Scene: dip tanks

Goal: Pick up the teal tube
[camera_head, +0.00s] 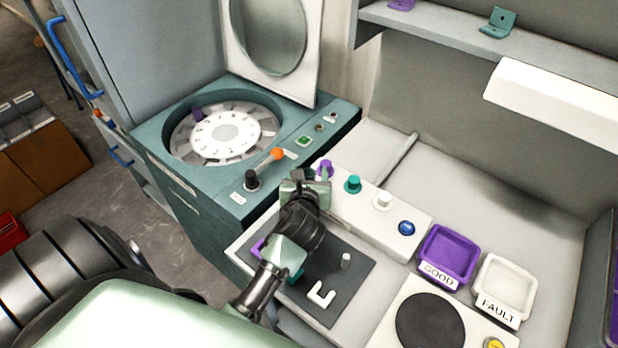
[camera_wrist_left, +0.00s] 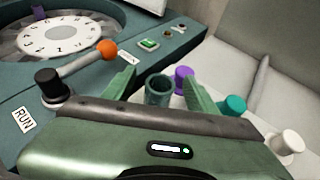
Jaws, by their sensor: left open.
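A dark teal tube (camera_wrist_left: 158,92) with an open top stands between the two fingers of my left gripper in the left wrist view. My left gripper (camera_head: 305,186) is open, with a finger on each side of the tube; I cannot tell whether either touches it. In the head view the gripper largely hides the tube, at the left end of a white block (camera_head: 375,213). A purple cap (camera_wrist_left: 183,76) stands just beyond the tube. A teal cap (camera_wrist_left: 232,106) and a white cap (camera_wrist_left: 287,142) follow to the right. My right gripper is not in view.
A teal machine (camera_head: 176,187) with a numbered dial, open lid and orange-knobbed lever (camera_head: 277,154) stands left of the gripper. A dark mat (camera_head: 345,265) with brackets lies in front. Purple GOOD (camera_head: 448,255) and white FAULT (camera_head: 505,288) trays are at right.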

